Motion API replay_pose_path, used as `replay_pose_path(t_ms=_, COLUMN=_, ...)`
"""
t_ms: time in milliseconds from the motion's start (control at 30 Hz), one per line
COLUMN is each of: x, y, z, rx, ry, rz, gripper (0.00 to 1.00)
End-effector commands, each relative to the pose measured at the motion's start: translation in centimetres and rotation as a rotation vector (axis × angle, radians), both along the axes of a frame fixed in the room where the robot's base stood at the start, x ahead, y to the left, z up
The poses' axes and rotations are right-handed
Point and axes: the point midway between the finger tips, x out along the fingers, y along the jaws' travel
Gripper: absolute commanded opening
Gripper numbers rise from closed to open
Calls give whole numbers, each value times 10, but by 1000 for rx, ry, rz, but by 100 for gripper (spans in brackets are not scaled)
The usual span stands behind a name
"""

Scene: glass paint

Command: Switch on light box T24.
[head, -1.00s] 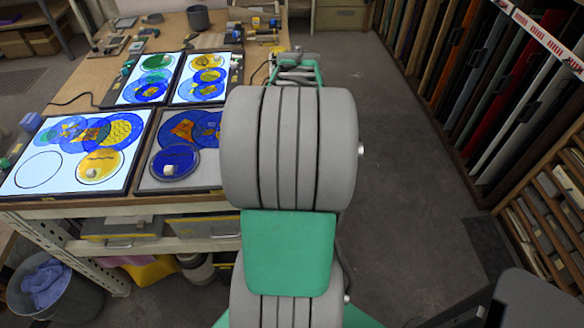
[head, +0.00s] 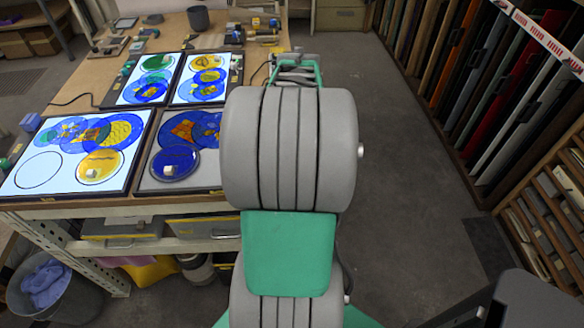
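Several light boxes with round painted glass panes lie on the wooden workbench at left. The front left box (head: 22,186), the back left box (head: 127,98) and the back right box (head: 181,96) glow white. The front right box (head: 207,176) is grey and unlit; my arm covers its right side. A dark blue disc (head: 184,164) with a small pale block (head: 169,170) on it lies on that unlit box. I cannot read any label, so I cannot tell which box is T24. My gripper is not visible; my large grey and green arm fills the middle of the view.
The workbench (head: 150,45) also carries a dark cup (head: 198,17) and small tools towards the back. Drawers (head: 120,229) sit under its front edge, beside a bucket (head: 40,285) with a blue cloth. Racks of panels (head: 490,85) stand at right. The floor (head: 405,190) between is clear.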

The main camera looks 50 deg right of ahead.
Motion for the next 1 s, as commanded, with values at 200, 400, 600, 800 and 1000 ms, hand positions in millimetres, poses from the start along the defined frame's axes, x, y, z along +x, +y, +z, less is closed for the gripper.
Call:
replay_pose_path(t_ms=200, x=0, y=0, z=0, rx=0, ry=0, rz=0, gripper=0)
replay_pose_path(t_ms=400, x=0, y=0, z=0, rx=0, ry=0, rz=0, gripper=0)
replay_pose_path(t_ms=600, x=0, y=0, z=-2, rx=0, ry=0, rz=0, gripper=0)
replay_pose_path(t_ms=800, x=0, y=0, z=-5, rx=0, ry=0, rz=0, gripper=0)
replay_pose_path(t_ms=1000, x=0, y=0, z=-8, rx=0, ry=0, rz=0, gripper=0)
